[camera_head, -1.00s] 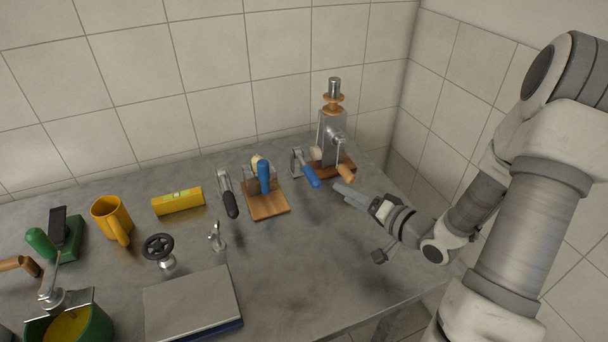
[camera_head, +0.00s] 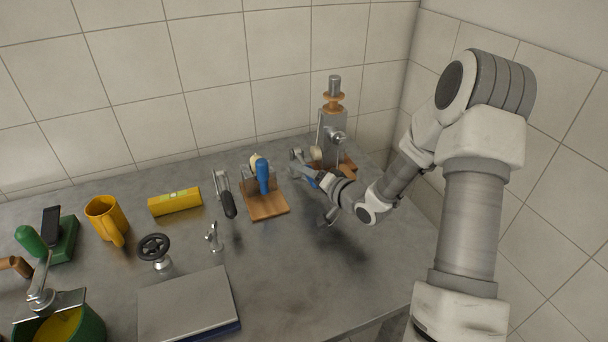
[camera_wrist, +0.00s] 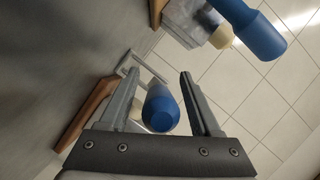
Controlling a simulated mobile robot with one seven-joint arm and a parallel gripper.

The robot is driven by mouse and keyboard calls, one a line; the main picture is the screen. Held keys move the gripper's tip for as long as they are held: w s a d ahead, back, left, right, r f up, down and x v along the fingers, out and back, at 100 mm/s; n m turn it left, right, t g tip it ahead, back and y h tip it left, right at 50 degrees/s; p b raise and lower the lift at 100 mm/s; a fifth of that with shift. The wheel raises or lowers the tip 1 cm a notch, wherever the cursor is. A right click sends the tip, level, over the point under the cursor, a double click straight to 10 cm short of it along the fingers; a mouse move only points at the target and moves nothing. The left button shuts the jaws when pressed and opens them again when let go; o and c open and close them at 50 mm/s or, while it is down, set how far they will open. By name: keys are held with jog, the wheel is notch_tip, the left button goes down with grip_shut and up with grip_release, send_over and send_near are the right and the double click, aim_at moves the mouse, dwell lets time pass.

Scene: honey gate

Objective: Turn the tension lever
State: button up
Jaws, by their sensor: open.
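A lever with a blue handle (camera_wrist: 161,108) and a thin metal arm (camera_wrist: 150,68) lies between the fingers of my gripper (camera_wrist: 172,82) in the wrist view. The fingers are open, one on each side of the handle, with a gap visible to the right finger. In the head view my gripper (camera_head: 305,175) covers most of this lever, and only a bit of blue handle (camera_head: 311,182) shows. I cannot tell from the pictures whether this is the tension lever. A second blue handle (camera_head: 263,177) stands upright on a wooden board (camera_head: 268,208) to the left.
A grey press-like device (camera_head: 330,135) with a wooden base stands just behind my gripper. A black-handled lever (camera_head: 228,202), a small metal tap (camera_head: 214,237), a black handwheel (camera_head: 154,247) and a flat grey plate (camera_head: 185,305) are further left. The bench front right is clear.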

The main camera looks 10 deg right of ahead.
grip_shut()
dwell(0.3)
dwell(1.1)
